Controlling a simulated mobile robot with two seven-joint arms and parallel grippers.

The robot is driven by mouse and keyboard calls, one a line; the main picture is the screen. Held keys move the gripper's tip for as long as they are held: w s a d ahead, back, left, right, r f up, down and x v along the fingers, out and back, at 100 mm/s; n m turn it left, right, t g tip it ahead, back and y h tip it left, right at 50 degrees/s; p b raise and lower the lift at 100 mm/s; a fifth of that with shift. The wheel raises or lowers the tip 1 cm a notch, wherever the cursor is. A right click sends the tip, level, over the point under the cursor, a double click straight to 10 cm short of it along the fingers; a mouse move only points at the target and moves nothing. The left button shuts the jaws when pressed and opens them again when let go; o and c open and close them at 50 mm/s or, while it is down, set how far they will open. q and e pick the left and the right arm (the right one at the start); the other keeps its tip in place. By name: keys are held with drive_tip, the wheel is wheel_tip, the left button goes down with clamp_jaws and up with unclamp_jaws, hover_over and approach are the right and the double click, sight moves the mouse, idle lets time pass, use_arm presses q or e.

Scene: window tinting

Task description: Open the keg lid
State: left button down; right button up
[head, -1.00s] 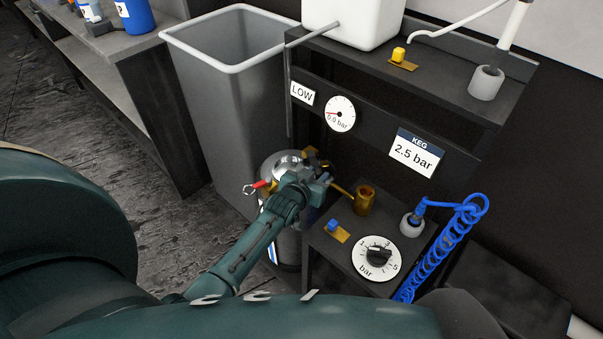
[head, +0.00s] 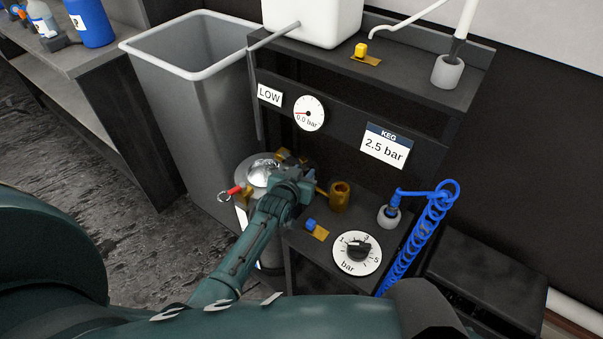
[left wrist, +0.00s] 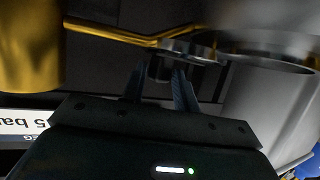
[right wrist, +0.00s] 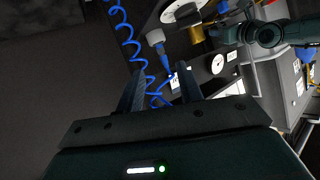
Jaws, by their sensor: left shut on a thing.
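The silver keg (head: 246,172) stands low between the grey bin and the dark stand, its shiny top partly covered by my left arm. A red-handled ring pin (head: 233,190) sticks out from its left side. My left gripper (head: 302,187) is at the right of the keg's top. In the left wrist view its fingers (left wrist: 162,85) are close together at a grey metal part of the lid (left wrist: 186,48); the exact grip is dark and partly hidden. My right gripper (right wrist: 162,90) has its fingers apart with nothing between them.
The open grey bin (head: 190,110) stands behind the keg. The stand carries a brass cup (head: 340,197), a pressure dial (head: 357,252), a gauge (head: 309,113) and a "2.5 bar" sign (head: 386,147). A coiled blue hose (head: 425,235) hangs at its right.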

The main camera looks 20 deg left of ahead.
use_arm(q)
drive_tip(key=c, duration=1.2)
unclamp_jaws()
drive_tip(key=shift+c, duration=0.2)
drive_tip(key=p+v, duration=0.3)
drive_tip(key=v, duration=1)
use_arm(e)
drive_tip(key=shift+s+d+r+n, duration=0.15)
drive_tip(key=shift+r+n, duration=0.15)
drive_tip(key=shift+r, duration=0.45)
use_arm(q)
drive_tip(key=s+d+r+m+g+h+p, duration=0.1)
drive_tip(key=s+d+r+p, duration=0.2)
drive_tip(key=s, duration=0.5)
drive_tip(key=s+d+r+m+g+h+p, duration=0.1)
drive_tip(key=s+d+r+g+h+p, duration=0.1)
drive_tip(key=s, duration=0.6)
drive_tip(key=shift+s+d+r+m+p, duration=0.4)
drive_tip(key=shift+r+p, duration=0.25)
drive_tip(key=shift+p, duration=0.55)
use_arm(e)
drive_tip(key=r, duration=0.1)
drive_tip(key=d+h, duration=0.1)
drive_tip(key=r+g, duration=0.1)
drive_tip(key=shift+s+d+r, duration=0.3)
drive_tip(key=shift+d+r, duration=0.05)
drive_tip(key=shift+d, duration=0.05)
